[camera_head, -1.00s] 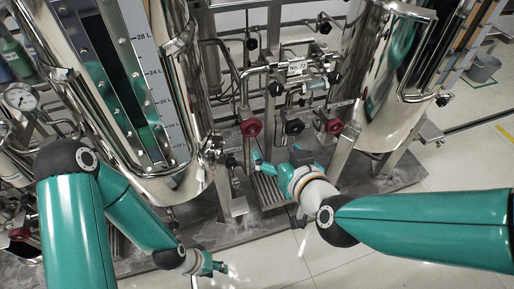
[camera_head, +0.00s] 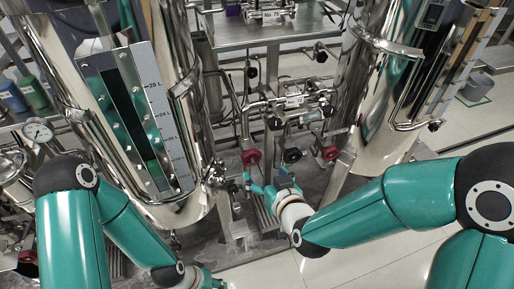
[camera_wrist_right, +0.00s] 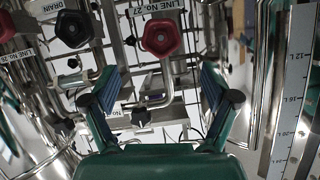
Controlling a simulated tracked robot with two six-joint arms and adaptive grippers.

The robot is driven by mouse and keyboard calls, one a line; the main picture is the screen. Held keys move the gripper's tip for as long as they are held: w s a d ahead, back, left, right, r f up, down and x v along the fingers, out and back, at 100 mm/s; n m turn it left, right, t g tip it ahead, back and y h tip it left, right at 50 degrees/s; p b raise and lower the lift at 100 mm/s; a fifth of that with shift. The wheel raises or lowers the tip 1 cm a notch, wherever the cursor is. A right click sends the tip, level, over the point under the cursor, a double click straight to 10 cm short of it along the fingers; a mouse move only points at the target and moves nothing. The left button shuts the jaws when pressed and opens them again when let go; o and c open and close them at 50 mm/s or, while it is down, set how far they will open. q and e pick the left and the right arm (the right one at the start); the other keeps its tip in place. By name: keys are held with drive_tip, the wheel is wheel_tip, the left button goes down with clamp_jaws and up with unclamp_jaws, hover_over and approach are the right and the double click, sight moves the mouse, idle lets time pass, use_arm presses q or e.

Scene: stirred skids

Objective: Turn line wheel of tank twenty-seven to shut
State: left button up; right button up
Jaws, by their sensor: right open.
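The wheel labelled line No. 27 is a red knob (camera_wrist_right: 162,37) at the top centre of the right wrist view, with its label above it. It appears to be the left red wheel (camera_head: 251,157) in the head view. My right gripper (camera_head: 264,182) is open and empty, just below and in front of that wheel. In the right wrist view its two fingers (camera_wrist_right: 160,78) stand wide apart, with the wheel beyond the tips and apart from them. My left gripper (camera_head: 212,280) is low in the head view, partly cut off, and its opening is unclear.
A black drain wheel (camera_head: 292,156) and another red wheel (camera_head: 329,153) stand in the same row. Shiny steel tanks flank the pipework, the left one (camera_head: 185,205) close to my right gripper. Pale floor (camera_head: 300,268) is open in front.

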sight(253, 159)
drive_tip(key=b+x, duration=0.1)
drive_tip(key=x, duration=1)
